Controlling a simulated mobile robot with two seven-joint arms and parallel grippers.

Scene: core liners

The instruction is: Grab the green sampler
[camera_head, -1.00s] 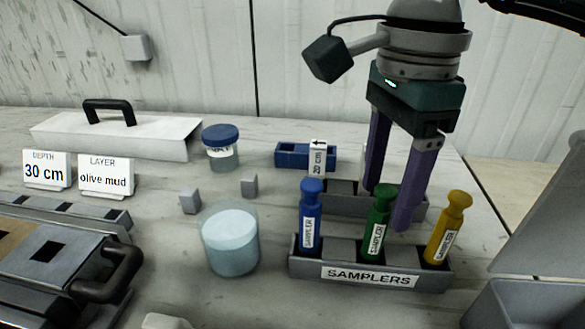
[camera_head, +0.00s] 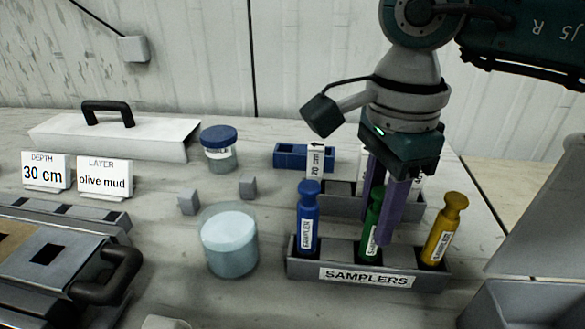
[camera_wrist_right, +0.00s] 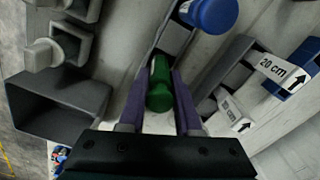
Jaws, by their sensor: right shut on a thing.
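The green sampler (camera_head: 370,232) stands upright in the middle slot of the grey rack (camera_head: 301,268) labelled SAMPLERS. The blue sampler (camera_head: 308,217) stands to its left and the yellow sampler (camera_head: 443,229) leans to its right in the same rack. My right gripper (camera_head: 378,222) points down, its two purple fingers on either side of the green sampler, shut on it. The right wrist view shows the green sampler's head (camera_wrist_right: 160,88) between the fingers. A finger partly hides the sampler in the head view. My left gripper is not in view.
Behind the rack is another grey rack (camera_head: 345,205) with white depth tags and a blue block (camera_head: 290,157). A grey bin (camera_head: 520,305) is at the right front.

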